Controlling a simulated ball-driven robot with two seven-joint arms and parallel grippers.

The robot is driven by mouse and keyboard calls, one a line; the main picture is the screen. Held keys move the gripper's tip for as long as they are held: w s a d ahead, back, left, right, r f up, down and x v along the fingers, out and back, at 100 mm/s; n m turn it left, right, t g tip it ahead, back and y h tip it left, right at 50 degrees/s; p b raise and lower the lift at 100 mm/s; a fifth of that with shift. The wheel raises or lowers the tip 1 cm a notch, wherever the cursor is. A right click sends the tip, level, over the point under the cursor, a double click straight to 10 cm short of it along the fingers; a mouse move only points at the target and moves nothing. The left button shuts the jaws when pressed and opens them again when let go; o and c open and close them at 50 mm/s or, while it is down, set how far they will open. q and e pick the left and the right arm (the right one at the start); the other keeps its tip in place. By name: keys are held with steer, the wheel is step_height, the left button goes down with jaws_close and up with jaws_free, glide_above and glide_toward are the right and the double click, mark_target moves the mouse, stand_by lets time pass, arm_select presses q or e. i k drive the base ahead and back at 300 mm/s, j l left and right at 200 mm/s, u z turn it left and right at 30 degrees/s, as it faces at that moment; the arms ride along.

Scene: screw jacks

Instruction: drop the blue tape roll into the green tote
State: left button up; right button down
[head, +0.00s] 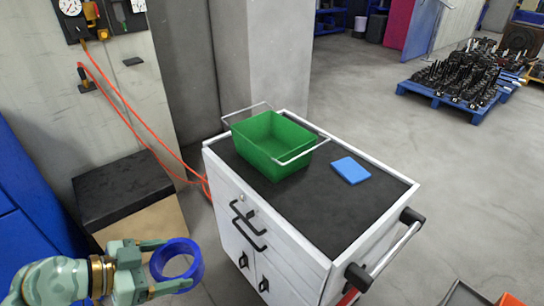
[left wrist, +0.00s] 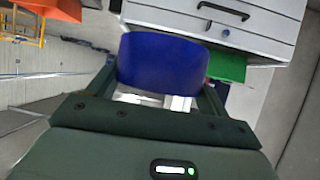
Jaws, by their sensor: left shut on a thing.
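The blue tape roll (head: 192,262) is a dark blue ring in front of the cart, at the lower left of the head view. In the left wrist view the roll (left wrist: 159,63) sits between the two fingers (left wrist: 160,82). The green tote (head: 275,143) stands on the cart's dark top with two wire handles out. Its visible inside is empty. The roll is apart from the tote, to the left and nearer to me. My right gripper is in neither view.
The white tool cart (head: 275,232) has black drawer handles and a push bar at right. A light blue block (head: 350,170) lies on its top, right of the tote. A black-topped box (head: 122,188) stands left of the cart. An orange hose (head: 135,118) hangs behind.

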mark_target(270, 154)
steer(key=j+z, duration=0.1)
steer(key=z, duration=0.35)
steer(key=i+j+z, duration=0.1)
steer(key=z, duration=0.35)
steer(key=j+z, duration=0.2)
steer(key=z, duration=0.2)
steer(key=j+z, duration=0.3)
steer(key=j, duration=0.4)
steer(key=j+z, duration=0.25)
steer(key=j, duration=0.45)
steer(key=k+j+z, duration=0.15)
steer(key=j+z, duration=0.15)
steer(key=j, duration=0.35)
